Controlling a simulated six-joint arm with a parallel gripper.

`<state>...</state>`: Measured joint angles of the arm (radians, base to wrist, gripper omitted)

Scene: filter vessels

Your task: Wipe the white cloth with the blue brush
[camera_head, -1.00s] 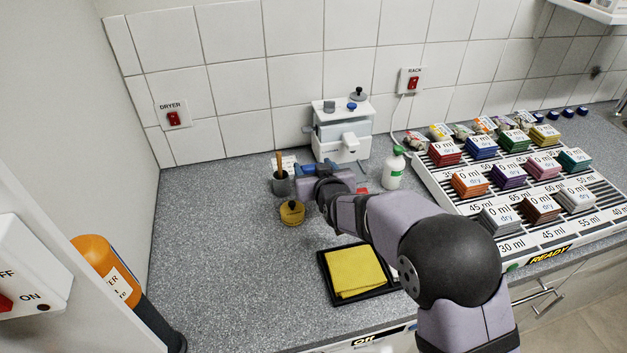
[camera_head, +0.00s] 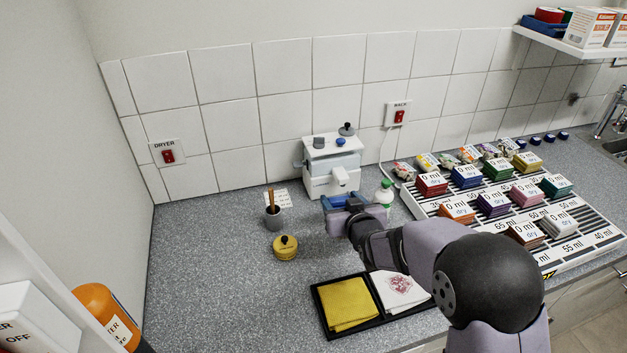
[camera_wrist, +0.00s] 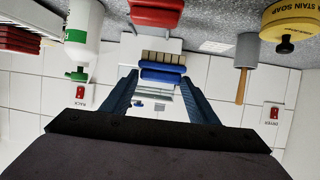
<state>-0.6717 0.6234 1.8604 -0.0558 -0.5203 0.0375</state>
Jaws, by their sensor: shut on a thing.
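The white cloth (camera_head: 402,287) lies flat in the right half of a black tray (camera_head: 372,326). It has a reddish-pink stain near its middle. My gripper (camera_head: 345,203) is up and behind the tray, in front of the white machine. In the wrist view my gripper (camera_wrist: 160,78) has its two dark blue fingers on either side of the blue brush (camera_wrist: 162,73), shut on it. The brush's tan bristles (camera_wrist: 163,57) show beyond its blue body. The brush is well apart from the white cloth. In the head view, my gripper and wrist hide part of the brush.
A yellow cloth (camera_head: 348,304) fills the tray's left half. A yellow soap tin (camera_head: 285,248) and grey cup (camera_head: 274,218) stand left of my gripper. A white machine (camera_head: 331,168) is behind it. A green-capped bottle (camera_head: 385,192) and drying rack (camera_head: 590,238) stand right. The left counter is clear.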

